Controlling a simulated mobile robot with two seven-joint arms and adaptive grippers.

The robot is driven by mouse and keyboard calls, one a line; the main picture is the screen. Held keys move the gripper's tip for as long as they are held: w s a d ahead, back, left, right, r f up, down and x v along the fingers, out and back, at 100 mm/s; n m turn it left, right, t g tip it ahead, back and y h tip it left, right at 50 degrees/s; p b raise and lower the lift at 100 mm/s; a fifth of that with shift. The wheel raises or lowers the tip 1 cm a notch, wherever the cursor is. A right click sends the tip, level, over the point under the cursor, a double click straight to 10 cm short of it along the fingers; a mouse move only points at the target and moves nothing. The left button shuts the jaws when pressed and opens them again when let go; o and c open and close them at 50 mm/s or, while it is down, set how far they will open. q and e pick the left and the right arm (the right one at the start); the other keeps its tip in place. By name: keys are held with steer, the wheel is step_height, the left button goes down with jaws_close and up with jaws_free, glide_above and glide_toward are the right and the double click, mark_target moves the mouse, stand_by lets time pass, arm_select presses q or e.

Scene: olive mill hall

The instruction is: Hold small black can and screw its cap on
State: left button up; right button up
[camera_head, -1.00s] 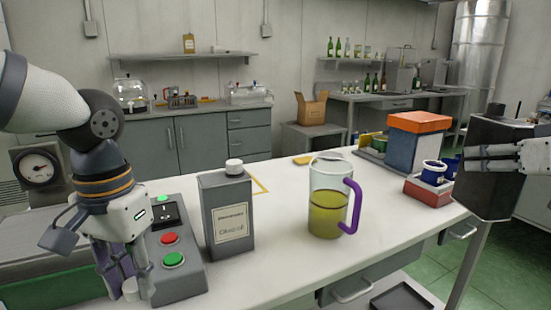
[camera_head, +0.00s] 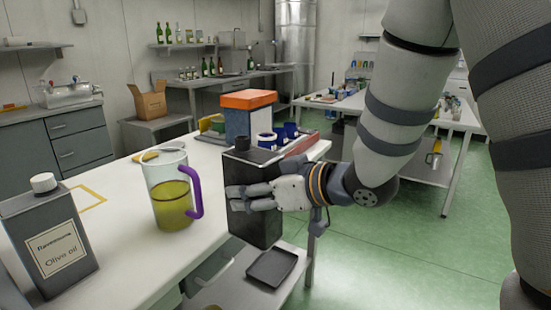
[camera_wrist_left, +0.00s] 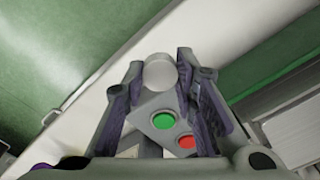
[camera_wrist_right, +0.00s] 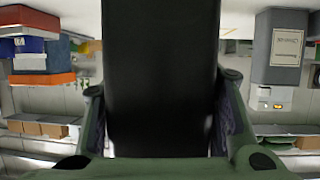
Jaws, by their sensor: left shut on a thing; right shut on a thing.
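The small black can (camera_head: 262,212) is a tall dark box with a short black neck on top. My right gripper (camera_head: 250,198) is shut around its side and holds it nearly upright in front of the bench edge. In the right wrist view the can (camera_wrist_right: 160,80) fills the space between the fingers. In the left wrist view a round white cap (camera_wrist_left: 160,74) sits between the fingertips of my left gripper (camera_wrist_left: 159,68), which is shut on it. The left gripper is outside the head view.
A grey olive oil can (camera_head: 50,245) with a white cap and a jug (camera_head: 170,190) with a purple handle stand on the white bench. A blue box with an orange lid (camera_head: 249,115) stands behind the black can. Green and red buttons (camera_wrist_left: 163,121) lie below the left gripper.

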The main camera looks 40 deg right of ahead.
steer(key=s+a+f+n+g+y, duration=0.1)
steer(key=s+a+f, duration=0.1)
steer(key=a+f, duration=0.2)
steer(key=s+a+f+n+y, duration=0.2)
steer(key=a+f, duration=0.2)
steer(key=a, duration=0.7)
steer(key=s+a+f+n+g+y, duration=0.1)
steer(key=s+a+f, duration=0.1)
steer(key=a+f, duration=0.3)
steer(key=shift+s+a+n+g+y, duration=0.3)
steer(key=shift+a+y, duration=0.1)
steer(key=shift+a, duration=0.75)
steer(key=shift+f, duration=0.15)
arm_select(q)
steer(key=w+d+r+m, duration=0.1)
steer(key=d+r, duration=0.3)
steer(key=d, duration=0.6)
steer(key=w+d+r+m, duration=0.1)
steer(key=d+r, duration=0.2)
steer(key=d, duration=0.8)
steer(key=shift+r, duration=0.4)
steer(key=shift+f, duration=2.05)
